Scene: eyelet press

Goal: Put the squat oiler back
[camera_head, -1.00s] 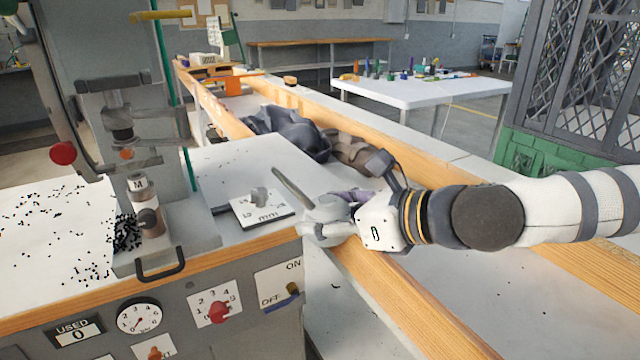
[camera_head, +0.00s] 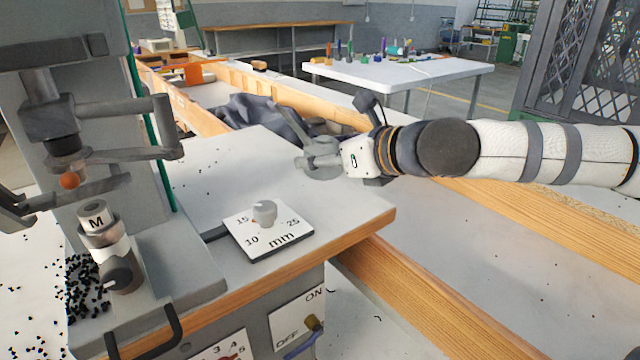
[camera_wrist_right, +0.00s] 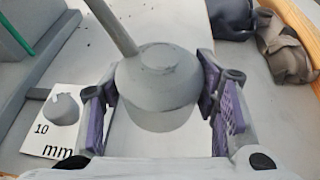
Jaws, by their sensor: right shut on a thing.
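The squat oiler is a grey dome-shaped can (camera_head: 322,170) with a long thin spout pointing up and to the left. My right gripper (camera_head: 330,160) is shut on its body, at the far right corner of the press's table top. In the right wrist view the oiler (camera_wrist_right: 158,75) sits upright between the purple finger pads (camera_wrist_right: 165,105). I cannot tell whether its base touches the table top. My left gripper is not in view.
A white mm dial plate (camera_head: 268,232) with a grey knob lies on the press table (camera_head: 225,170). Dark cloth (camera_head: 260,115) lies behind. Wooden rails (camera_head: 430,305) run to the right.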

